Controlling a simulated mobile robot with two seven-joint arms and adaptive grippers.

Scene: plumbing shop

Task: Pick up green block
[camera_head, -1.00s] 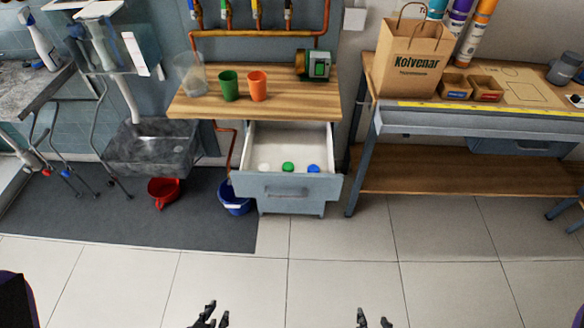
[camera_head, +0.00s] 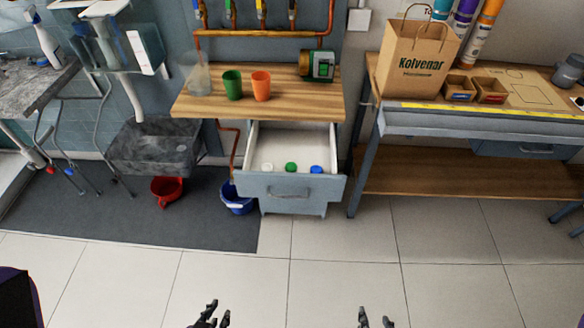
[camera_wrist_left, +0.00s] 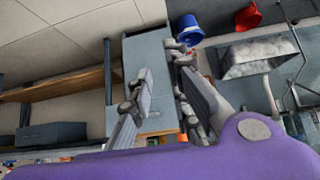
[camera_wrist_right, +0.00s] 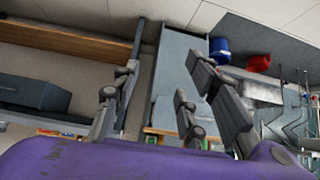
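A small green object (camera_head: 291,167), rounded at this size, sits in the open drawer (camera_head: 302,136) between a white one (camera_head: 268,168) and a blue one (camera_head: 316,169). I cannot tell its exact shape; the drawer's front hides its lower part. My left gripper (camera_head: 215,318) and right gripper (camera_head: 374,320) are at the bottom of the head view, well short of the drawer. The left wrist view shows my left gripper's fingers (camera_wrist_left: 160,68) apart and empty. The right wrist view shows my right gripper's fingers (camera_wrist_right: 157,70) apart and empty.
The wooden top (camera_head: 285,103) above the drawer holds a green cup (camera_head: 232,85), an orange cup (camera_head: 262,86) and a clear container (camera_head: 199,79). A blue bucket (camera_head: 236,200) stands left of the drawer. A workbench (camera_head: 484,119) is at right. The tiled floor ahead is clear.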

